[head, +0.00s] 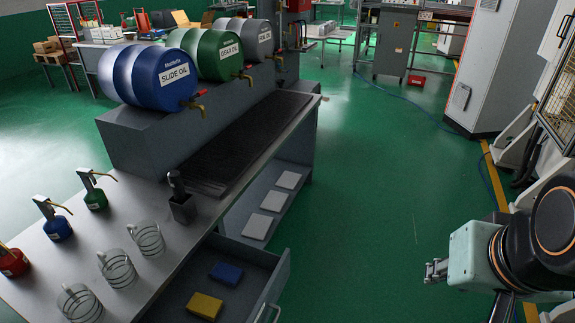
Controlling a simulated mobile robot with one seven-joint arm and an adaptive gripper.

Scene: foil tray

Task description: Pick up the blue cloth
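The blue cloth (227,273) lies folded flat in the open grey drawer (283,273) under the bench, in the lower middle of the head view. A folded yellow cloth (205,306) lies in the same drawer, just in front of it. My gripper (430,271) is at the lower right, over the green floor, well to the right of the drawer and apart from both cloths. Its fingers point left and look small and dark. I see nothing in it, but whether the fingers are open or shut is unclear.
The bench (187,243) carries glass measuring jugs (147,239), small oil cans (56,225) and a dark holder (183,208). Oil drums (163,76) lie behind. A lower shelf (263,211) holds pale pads. Floor between drawer and gripper is clear.

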